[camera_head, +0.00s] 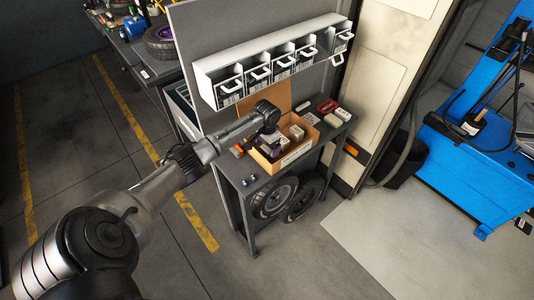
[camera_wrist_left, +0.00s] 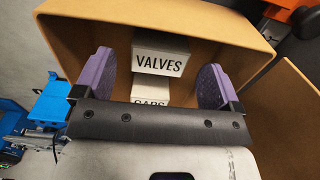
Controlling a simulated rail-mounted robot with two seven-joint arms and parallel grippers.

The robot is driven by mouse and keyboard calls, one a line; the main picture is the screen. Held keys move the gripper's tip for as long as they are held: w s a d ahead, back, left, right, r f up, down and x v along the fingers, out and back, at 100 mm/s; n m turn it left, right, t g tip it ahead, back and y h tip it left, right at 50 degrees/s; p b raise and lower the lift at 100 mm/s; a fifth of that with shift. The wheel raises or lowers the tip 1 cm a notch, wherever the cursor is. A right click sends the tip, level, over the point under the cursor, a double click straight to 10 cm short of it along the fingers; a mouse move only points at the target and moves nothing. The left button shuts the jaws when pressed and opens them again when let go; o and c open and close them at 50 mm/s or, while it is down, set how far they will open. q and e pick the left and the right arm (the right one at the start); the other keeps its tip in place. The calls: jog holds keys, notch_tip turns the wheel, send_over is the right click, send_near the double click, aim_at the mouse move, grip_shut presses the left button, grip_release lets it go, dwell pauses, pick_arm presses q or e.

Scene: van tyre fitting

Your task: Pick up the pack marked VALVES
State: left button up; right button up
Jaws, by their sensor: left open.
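The pack marked VALVES (camera_wrist_left: 160,63) is a pale block with black lettering, inside an open cardboard box (camera_wrist_left: 90,38). A second pale pack marked CAPS (camera_wrist_left: 150,103) lies just beside it, partly hidden by my gripper. My left gripper (camera_wrist_left: 155,80) is open, its two purple fingers on either side of the VALVES pack with a gap on each side. In the head view my left gripper (camera_head: 269,141) is over the left part of the box (camera_head: 296,155), on the grey bench. Small packs show in that box, but their labels are not readable there. My right gripper is not in view.
A row of white drawer bins (camera_head: 270,65) hangs on the panel behind the bench. Red and white packs (camera_head: 327,107) lie to the right of the box. Small items lie at the bench's left.

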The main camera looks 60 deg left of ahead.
pick_arm(q)
notch_tip(320, 180, down, 2)
jog(key=shift+f, duration=0.2)
jog(key=c, duration=1)
jog(key=shift+r, duration=0.15)
